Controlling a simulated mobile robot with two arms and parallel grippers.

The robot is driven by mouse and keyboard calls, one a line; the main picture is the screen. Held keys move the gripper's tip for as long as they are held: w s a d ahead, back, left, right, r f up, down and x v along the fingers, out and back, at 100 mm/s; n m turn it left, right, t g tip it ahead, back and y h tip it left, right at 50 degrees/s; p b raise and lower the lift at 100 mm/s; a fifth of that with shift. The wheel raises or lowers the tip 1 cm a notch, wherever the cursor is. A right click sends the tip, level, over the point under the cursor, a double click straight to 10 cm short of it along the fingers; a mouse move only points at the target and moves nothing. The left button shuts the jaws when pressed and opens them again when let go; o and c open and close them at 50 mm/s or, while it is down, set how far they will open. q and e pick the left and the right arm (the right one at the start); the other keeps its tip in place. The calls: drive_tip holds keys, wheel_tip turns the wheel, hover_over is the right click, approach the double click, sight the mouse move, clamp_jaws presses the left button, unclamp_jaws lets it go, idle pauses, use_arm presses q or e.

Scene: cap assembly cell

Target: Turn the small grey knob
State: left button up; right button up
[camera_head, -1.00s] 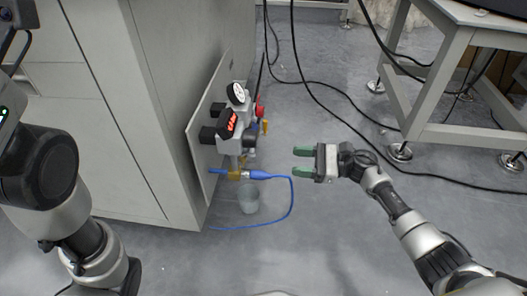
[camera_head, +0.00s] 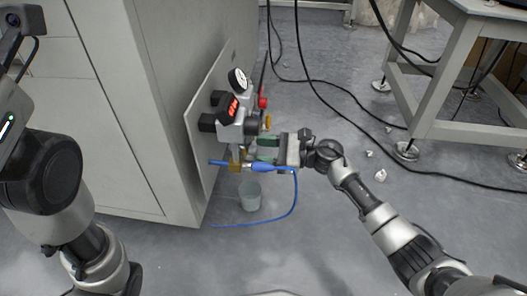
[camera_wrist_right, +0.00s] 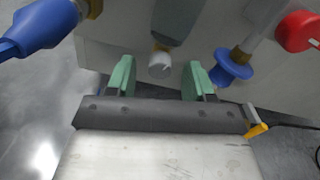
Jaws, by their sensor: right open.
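The small grey knob (camera_wrist_right: 160,64) shows in the right wrist view at the end of a brass fitting. It sits between the two green fingertips of my right gripper (camera_wrist_right: 160,78), with a gap on either side. In the head view my right gripper (camera_head: 266,148) is at the lower right of the valve assembly (camera_head: 238,124), fingers pointing left. I cannot make out the knob there. My left arm shows at the left edge, but its gripper is out of view.
The assembly has a gauge (camera_head: 238,80), a red knob (camera_head: 263,102) and a blue hose (camera_head: 295,200) on a cabinet-side panel (camera_head: 196,150). A clear cup (camera_head: 250,196) stands below. Black cables cross the floor. A table frame (camera_head: 440,80) stands at right.

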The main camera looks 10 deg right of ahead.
drive_tip(key=c, duration=0.9)
drive_tip(key=shift+c, duration=0.2)
drive_tip(key=shift+d+m+p, duration=0.1)
drive_tip(key=shift+m+p, duration=3.8)
drive_tip(key=shift+m, duration=2.8)
drive_tip(key=shift+f, duration=0.1)
drive_tip(key=o, duration=0.9)
